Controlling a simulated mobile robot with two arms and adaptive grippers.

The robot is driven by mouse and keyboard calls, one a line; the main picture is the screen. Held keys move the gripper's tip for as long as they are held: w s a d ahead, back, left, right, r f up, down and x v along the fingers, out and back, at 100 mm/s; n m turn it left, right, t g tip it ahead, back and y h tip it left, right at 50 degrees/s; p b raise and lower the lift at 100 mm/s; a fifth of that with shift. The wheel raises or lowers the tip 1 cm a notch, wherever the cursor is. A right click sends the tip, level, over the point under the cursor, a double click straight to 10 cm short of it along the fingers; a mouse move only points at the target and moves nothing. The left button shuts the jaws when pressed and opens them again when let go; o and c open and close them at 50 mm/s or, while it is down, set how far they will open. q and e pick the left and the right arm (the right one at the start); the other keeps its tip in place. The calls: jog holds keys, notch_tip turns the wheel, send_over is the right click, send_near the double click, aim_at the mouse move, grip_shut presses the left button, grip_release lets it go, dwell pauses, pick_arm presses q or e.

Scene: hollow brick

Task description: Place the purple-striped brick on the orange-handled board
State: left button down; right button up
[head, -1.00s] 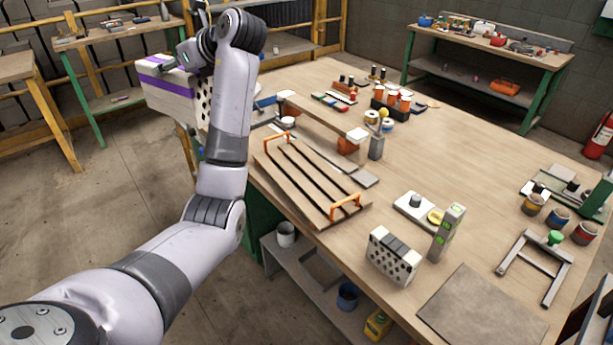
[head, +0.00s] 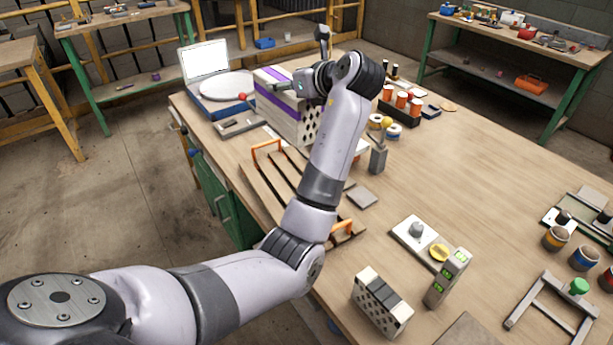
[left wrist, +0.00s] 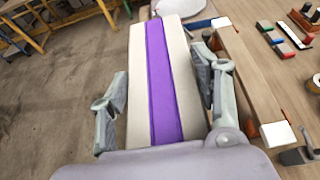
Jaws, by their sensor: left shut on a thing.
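The purple-striped brick (head: 277,106) is a pale block with a purple band and a face full of dark holes. My left gripper (head: 305,82) is shut on it, partly hidden behind my arm in the head view. In the left wrist view, the two fingers flank the brick (left wrist: 135,85) on either side of its purple stripe. The orange-handled board (head: 262,185) is slatted wood and lies on the table on the near side of the brick. My arm covers much of its right part. Whether the brick touches anything below is hard to tell. My right gripper is out of view.
A grey-striped brick with holes (head: 380,302) stands near the front of the table (head: 450,200). A level-like block (head: 447,277) is beside it. A blue device with a round plate (head: 222,95) sits at the back left corner. Orange-topped cans (head: 401,100) stand behind my arm.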

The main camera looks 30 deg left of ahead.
aim_at(289, 114)
pick_arm(q)
jog(key=shift+s+f, duration=0.1)
jog(key=shift+f, duration=0.1)
jog(key=f, duration=0.4)
jog(key=s+f, duration=0.1)
jog(key=f, duration=0.2)
jog(key=shift+d, duration=0.1)
notch_tip(289, 114, down, 12)
jog(key=shift+w+r, duration=0.2)
jog(key=shift+r, duration=0.05)
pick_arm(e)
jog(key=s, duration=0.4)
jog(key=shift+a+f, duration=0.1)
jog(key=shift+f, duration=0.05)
pick_arm(q)
jog(key=c, duration=0.9)
grip_release()
jog(key=shift+s+f, duration=0.1)
jog(key=shift+f, duration=0.1)
jog(key=o, duration=0.4)
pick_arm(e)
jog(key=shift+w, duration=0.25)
pick_arm(q)
jog(key=shift+r, duration=0.1)
